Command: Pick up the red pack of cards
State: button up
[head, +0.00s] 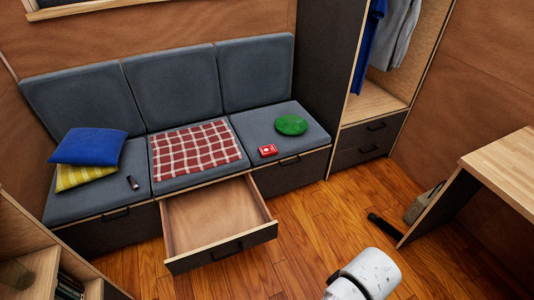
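A white rounded part of my own arm shows at the bottom edge, right of centre, well in front of the bench. My gripper's fingers are not in view.
An empty drawer (212,222) stands pulled out below the bench's middle seat. A red checked cloth (196,148), blue and yellow pillows and a small dark object (132,182) lie on the bench. A wooden table (506,168) stands at right. A dark cylinder (384,227) lies on the floor. Floor right of the drawer is clear.

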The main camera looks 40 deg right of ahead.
aim_at(265, 151)
jog(key=i+l+z, duration=0.1)
jog(key=i+z, duration=0.2)
jog(key=i, duration=0.45)
jog(key=i+z, duration=0.3)
jog(key=i, duration=0.4)
jog(key=i+j+z, duration=0.3)
jog(key=i, duration=0.45)
